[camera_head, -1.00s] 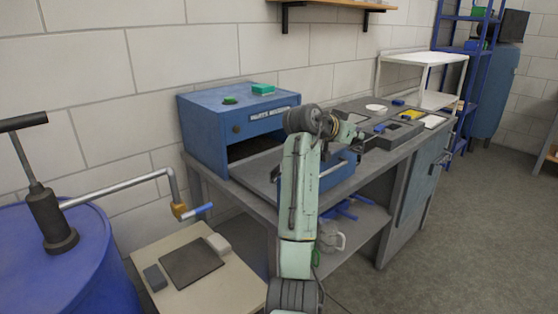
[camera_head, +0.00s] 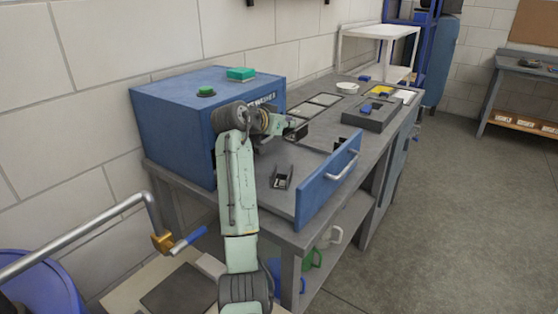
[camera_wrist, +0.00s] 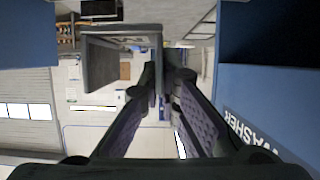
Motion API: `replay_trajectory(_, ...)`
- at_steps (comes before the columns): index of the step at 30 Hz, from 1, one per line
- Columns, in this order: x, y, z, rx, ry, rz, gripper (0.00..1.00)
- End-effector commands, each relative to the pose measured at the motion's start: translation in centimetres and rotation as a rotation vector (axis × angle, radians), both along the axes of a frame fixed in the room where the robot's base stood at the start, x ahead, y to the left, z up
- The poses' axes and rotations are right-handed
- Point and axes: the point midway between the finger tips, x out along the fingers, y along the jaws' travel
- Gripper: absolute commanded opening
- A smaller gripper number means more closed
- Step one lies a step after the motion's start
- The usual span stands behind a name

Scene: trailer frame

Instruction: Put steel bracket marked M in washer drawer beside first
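The blue washer (camera_head: 175,125) stands on the bench. Its drawer is pulled out, with a blue front panel (camera_head: 325,190) and a grey floor (camera_head: 312,160). A small dark bracket (camera_head: 283,178) sits on the drawer floor. My gripper (camera_wrist: 163,80) is closed on the flange of a grey steel bracket (camera_wrist: 98,65), which bears a pale mark that looks like an M. In the head view, my gripper (camera_head: 286,126) is over the inner part of the drawer, and the held bracket is small and partly hidden. The washer's lettered side is close at right in the wrist view.
Green pieces (camera_head: 242,74) sit on the washer top. Grey trays (camera_head: 370,114) with blue and yellow pieces lie farther along the bench. A pipe with a blue-handled valve (camera_head: 188,240) juts out at lower left. Open floor lies at right.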

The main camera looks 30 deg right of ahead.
Motion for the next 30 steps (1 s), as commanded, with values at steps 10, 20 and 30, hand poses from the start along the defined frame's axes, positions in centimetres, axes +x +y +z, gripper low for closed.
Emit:
replay_trajectory(10, 0.0, 0.0, -4.5, -0.002, -0.001, 0.0, 0.0)
replay_trajectory(20, 0.0, 0.0, -8.1, -0.002, -0.001, 0.0, 0.0)
replay_trajectory(30, 0.0, 0.0, -8.3, 0.001, 0.0, 0.0, 0.11)
